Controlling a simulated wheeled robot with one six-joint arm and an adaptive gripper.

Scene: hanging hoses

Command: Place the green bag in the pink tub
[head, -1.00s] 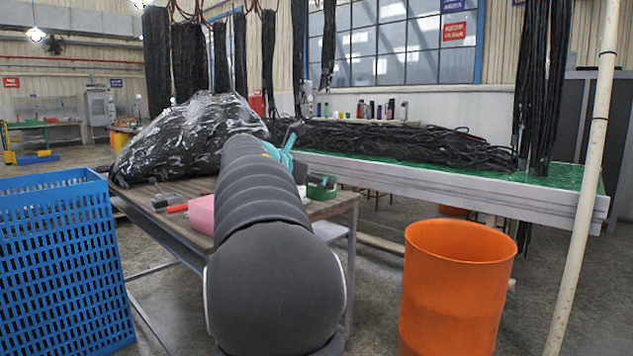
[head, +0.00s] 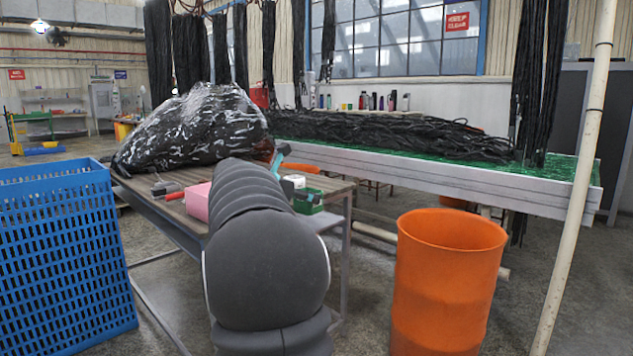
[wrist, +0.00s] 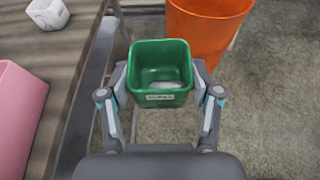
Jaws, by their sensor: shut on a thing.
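A green open-topped tub (wrist: 161,58) with a label on its near side is between the fingers of my gripper (wrist: 160,80) in the wrist view. My gripper is shut on it, and it appears just past the table's edge. It also shows in the head view (head: 309,204), right of my arm. A pale patch lies inside it. The pink tub (head: 197,202) stands on the table, partly behind my arm; it also shows at the left of the wrist view (wrist: 17,115). I see no separate green bag.
A small white block (wrist: 47,13) lies on the wooden table (head: 150,200). A large black wrapped heap (head: 195,130) covers the table's back. A blue crate (head: 60,255) stands left and an orange bin (head: 447,285) right. A pale pole (head: 578,190) rises at the right.

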